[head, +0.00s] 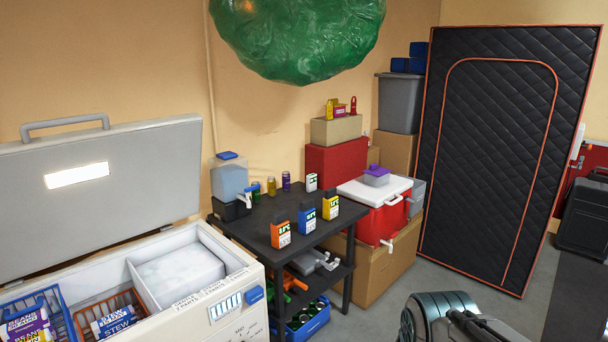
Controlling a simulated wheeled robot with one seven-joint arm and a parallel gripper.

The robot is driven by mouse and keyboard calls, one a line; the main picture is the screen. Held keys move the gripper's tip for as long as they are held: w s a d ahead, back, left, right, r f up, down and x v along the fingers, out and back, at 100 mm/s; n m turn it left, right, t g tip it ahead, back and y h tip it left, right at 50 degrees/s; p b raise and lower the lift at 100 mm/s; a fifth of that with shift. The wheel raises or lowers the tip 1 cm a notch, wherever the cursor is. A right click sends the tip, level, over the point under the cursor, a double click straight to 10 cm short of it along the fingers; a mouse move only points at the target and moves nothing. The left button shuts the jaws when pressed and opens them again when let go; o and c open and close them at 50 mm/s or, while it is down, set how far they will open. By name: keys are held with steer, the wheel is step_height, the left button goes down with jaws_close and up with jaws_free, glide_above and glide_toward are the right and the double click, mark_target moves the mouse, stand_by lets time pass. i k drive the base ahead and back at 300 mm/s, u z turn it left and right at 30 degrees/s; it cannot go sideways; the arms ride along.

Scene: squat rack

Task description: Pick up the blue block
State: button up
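Several blue things could be the blue block, and I cannot tell which one is meant. A small blue block (254,295) sits at the front right corner of the white chest freezer (190,315). A blue carton with a white label (307,222) stands upright on the black table (262,231), between an orange carton (280,230) and a yellow carton (330,205). Blue box-like items (407,65) lie on top of a tall grey bin at the back. Parts of my arm show at the bottom right, but my gripper's fingers are not visible.
The freezer lid (110,185) stands open, with baskets inside. A red and white cooler (375,207) on a cardboard box (372,270) stands right of the table. A black quilted panel (505,150) leans at the back. Some floor (405,282) is clear before it.

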mark_target(307, 213)
steer(key=z, duration=0.15)
steer(key=i, duration=2.7)
steer(key=u, duration=0.5)
